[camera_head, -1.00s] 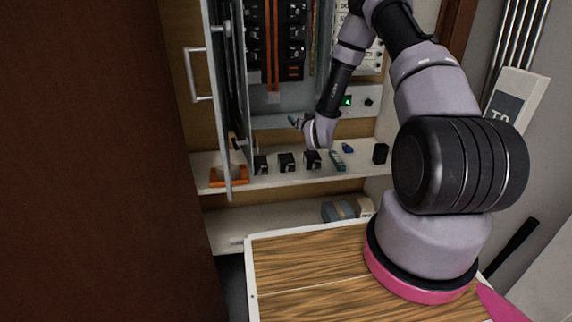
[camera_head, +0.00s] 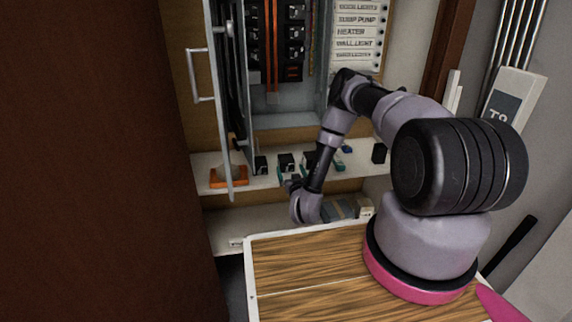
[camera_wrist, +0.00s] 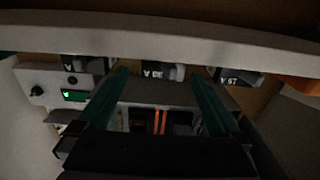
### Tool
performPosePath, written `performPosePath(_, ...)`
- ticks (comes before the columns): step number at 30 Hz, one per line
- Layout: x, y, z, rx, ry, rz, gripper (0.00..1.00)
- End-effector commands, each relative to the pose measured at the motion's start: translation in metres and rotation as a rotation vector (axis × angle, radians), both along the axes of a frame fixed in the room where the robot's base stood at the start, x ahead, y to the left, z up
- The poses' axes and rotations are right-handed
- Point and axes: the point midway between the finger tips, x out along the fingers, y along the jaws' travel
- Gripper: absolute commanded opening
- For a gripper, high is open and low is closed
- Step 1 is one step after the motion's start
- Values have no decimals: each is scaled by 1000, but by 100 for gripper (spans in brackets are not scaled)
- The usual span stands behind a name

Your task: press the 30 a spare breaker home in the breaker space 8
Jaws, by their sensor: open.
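The 30 A spare breaker (camera_wrist: 163,72) is the middle of three black breakers on the shelf's front edge. In the head view it is the middle one (camera_head: 286,161). My gripper (camera_wrist: 159,76) is open and empty, its two green fingers framing this breaker in the inverted wrist view; I cannot tell whether they touch it. In the head view my gripper (camera_head: 287,181) is low in front of the shelf. The open breaker panel (camera_head: 284,105) stands above, with rows of fitted breakers (camera_head: 295,32). I cannot make out which is space 8.
The 15 A breaker (camera_wrist: 238,77) and another breaker (camera_wrist: 85,65) flank the middle one closely. The open panel door (camera_head: 219,100) projects on the left.

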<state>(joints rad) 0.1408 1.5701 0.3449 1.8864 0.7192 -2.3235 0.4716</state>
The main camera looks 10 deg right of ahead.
Motion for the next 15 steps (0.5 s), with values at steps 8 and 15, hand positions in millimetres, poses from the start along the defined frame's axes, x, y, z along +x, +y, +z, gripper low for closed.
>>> performPosePath(8,26,4,6,0,-4,3,100)
performPosePath(15,57,4,7,-1,-1,0,100)
